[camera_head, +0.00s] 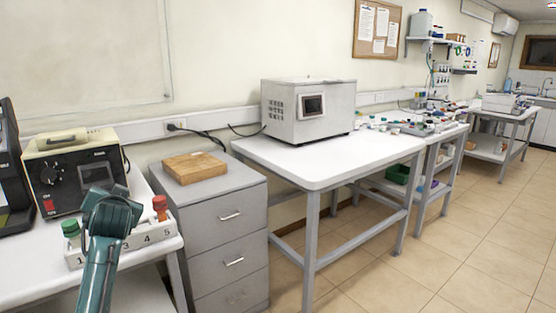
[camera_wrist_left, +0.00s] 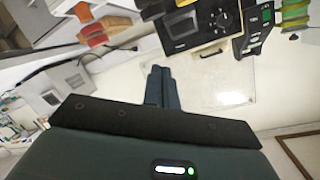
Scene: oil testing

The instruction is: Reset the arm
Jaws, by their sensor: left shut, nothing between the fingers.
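My left arm (camera_head: 103,235) comes in from the lower left in the head view, bent in front of the left table, with its upper end over the numbered rack in the picture. Its fingers cannot be made out there. In the left wrist view my left gripper (camera_wrist_left: 161,70) shows its two dark fingers together, with nothing between them. That view is tilted, and the fingers point toward the wall and the devices, apart from them. My right arm and gripper are not in view.
A white rack (camera_head: 160,235) with a green-capped and a red-capped bottle stands on the left table, near a cream device (camera_head: 72,168). A grey drawer cabinet (camera_head: 225,225) bears a wooden block (camera_head: 194,168). A grey boxy machine (camera_head: 308,112) stands on the white table (camera_head: 345,160). The right floor is clear.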

